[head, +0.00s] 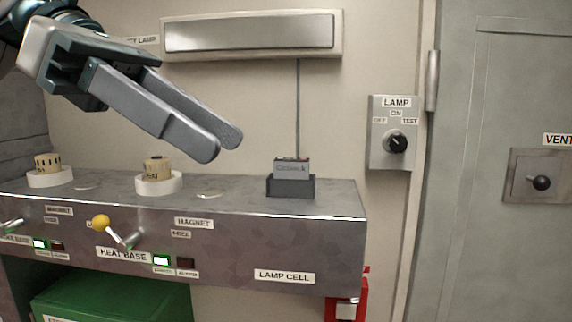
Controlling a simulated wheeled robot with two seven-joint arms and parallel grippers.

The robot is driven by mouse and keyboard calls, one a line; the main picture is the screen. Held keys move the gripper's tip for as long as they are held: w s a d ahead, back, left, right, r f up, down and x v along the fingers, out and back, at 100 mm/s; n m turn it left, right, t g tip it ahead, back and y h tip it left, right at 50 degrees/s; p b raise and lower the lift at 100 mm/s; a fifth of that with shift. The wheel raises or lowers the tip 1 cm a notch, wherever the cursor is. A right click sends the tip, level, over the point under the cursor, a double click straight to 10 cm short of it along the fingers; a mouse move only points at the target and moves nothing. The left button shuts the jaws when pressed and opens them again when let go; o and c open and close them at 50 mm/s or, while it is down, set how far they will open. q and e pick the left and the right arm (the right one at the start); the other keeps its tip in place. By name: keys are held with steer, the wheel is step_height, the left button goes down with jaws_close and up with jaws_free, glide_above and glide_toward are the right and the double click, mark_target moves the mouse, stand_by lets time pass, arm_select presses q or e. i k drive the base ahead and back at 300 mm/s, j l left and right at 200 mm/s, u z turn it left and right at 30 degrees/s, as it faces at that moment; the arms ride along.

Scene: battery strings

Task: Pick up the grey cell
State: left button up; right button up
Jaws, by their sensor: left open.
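The grey cell (292,170) is a small grey block with a dark top and unclear lettering on its front. It sits upright in a dark holder (290,187) on the right part of the grey bench, above the label LAMP CELL. My left gripper (219,144) comes in from the upper left. Its two fingers are apart with nothing between them. It hangs above the bench, up and to the left of the cell, not touching it. My right gripper is not in view.
The bench (335,198) also bears two tan pieces on white round bases (159,183). A yellow-knobbed lever (101,223) juts from its front. A cable (298,105) runs down the wall behind the cell from a lamp (250,33). A LAMP switch panel (392,132) is at right.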

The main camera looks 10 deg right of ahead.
mark_target(290, 168)
steer(key=i, duration=1.1)
